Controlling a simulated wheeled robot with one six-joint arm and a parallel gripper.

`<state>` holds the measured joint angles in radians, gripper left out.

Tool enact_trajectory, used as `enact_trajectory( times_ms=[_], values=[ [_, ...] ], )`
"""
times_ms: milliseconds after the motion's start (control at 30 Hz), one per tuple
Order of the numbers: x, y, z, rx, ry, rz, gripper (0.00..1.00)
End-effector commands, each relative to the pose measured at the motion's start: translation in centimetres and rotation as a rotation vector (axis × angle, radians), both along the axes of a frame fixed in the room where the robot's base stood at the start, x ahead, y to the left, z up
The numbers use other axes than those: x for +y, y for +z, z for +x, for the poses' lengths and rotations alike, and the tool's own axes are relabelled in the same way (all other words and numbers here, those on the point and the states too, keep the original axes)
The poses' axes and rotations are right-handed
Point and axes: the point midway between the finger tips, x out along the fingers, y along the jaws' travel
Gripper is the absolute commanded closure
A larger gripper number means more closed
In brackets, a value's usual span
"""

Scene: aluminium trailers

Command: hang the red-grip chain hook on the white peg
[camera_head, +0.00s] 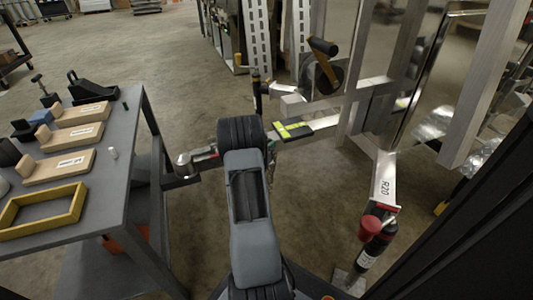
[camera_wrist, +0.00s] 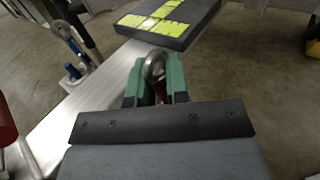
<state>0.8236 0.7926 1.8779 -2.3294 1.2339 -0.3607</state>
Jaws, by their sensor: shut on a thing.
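My gripper (camera_wrist: 156,84) shows in the wrist view with two green fingers. They are shut on the red-grip chain hook (camera_wrist: 154,66). Its silver curved metal stands up between the fingertips, and a dark red part shows below, between the fingers. The rest of the hook is hidden by the gripper. In the head view my own arm hides most of the gripper and the hook. I cannot pick out the white peg with certainty in either view.
A black pad with yellow markings (camera_wrist: 165,20) lies just beyond the fingertips; it also shows in the head view (camera_head: 292,130). An aluminium beam (camera_wrist: 95,105) runs beside the gripper. A blue shackle-like piece (camera_wrist: 72,48) stands left. A grey table (camera_head: 115,195) with wooden blocks stands left.

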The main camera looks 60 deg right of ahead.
Motion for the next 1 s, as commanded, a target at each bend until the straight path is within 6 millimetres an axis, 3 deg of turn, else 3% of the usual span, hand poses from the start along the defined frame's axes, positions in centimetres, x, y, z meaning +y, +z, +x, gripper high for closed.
enact_trajectory(
  times_ms=[167,267,1000],
  values=[
    [0.0,0.4,0.0,-0.001,0.0,-0.001,1.0],
    [0.0,1.6,0.0,-0.002,0.0,-0.002,1.0],
    [0.0,14.2,0.0,-0.003,0.0,-0.002,1.0]
  ],
)
